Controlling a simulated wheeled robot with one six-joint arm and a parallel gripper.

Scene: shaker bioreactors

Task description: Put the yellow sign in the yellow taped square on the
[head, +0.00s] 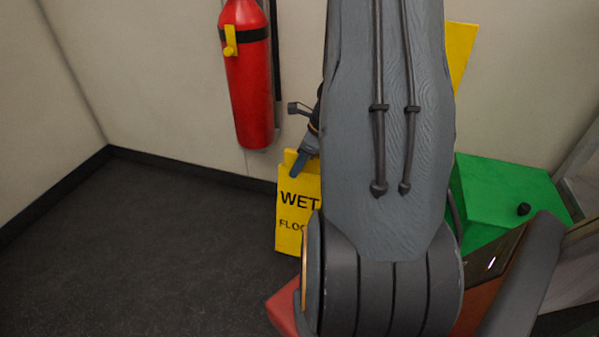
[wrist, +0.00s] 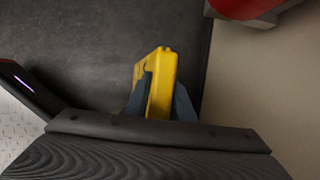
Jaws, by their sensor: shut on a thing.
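The yellow wet-floor sign (head: 290,215) is in the head view, left of my arm, with "WET" and part of "FLOOR" readable. My arm hides its right side. My gripper (head: 304,160) is at the top edge of the sign and is shut on it. In the wrist view the sign (wrist: 160,80) is seen from above, between the two fingers of my gripper (wrist: 160,100). The sign looks upright, but I cannot tell whether it touches the floor. No yellow taped square shows in either view.
A red fire extinguisher (head: 248,85) hangs on the wall above and left of the sign. A green box (head: 505,190) stands at the right. A yellow panel (head: 461,50) shows on the wall behind my arm. The dark floor (head: 140,250) at the left is clear.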

